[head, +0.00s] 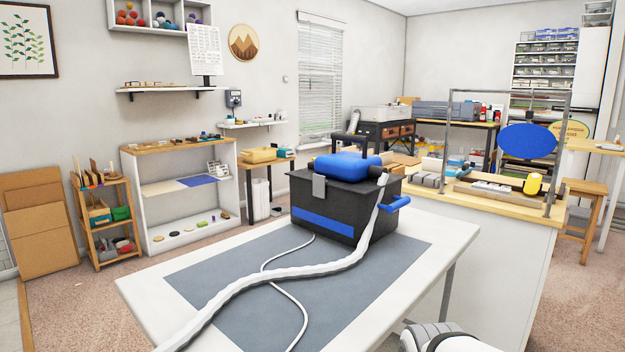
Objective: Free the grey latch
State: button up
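A black box-shaped machine (340,200) stands on the white table (455,232), towards its far end. A grey latch (319,187) hangs flat over the upper front edge of the box, left of centre; I cannot tell whether it is fastened. A rounded blue part (346,167) sits on top, with a black handle-like piece (357,139) behind it. A blue handle (396,203) sticks out at the right side. A blue stripe (322,224) crosses the front, below the latch. My gripper is not in view; a white and black part of my arm shows at the bottom edge.
A thick pale hose (290,274) runs from the box's right side across the grey mat (370,285) to the near edge. The mat's right part is clear. A wooden-topped counter (480,208) stands beyond, right.

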aim_at(319, 182)
jog(key=u, duration=2.25)
jog(key=k, duration=1.1)
jog(key=z, duration=1.8)
jog(key=i, duration=1.2)
jog(key=z, duration=0.1)
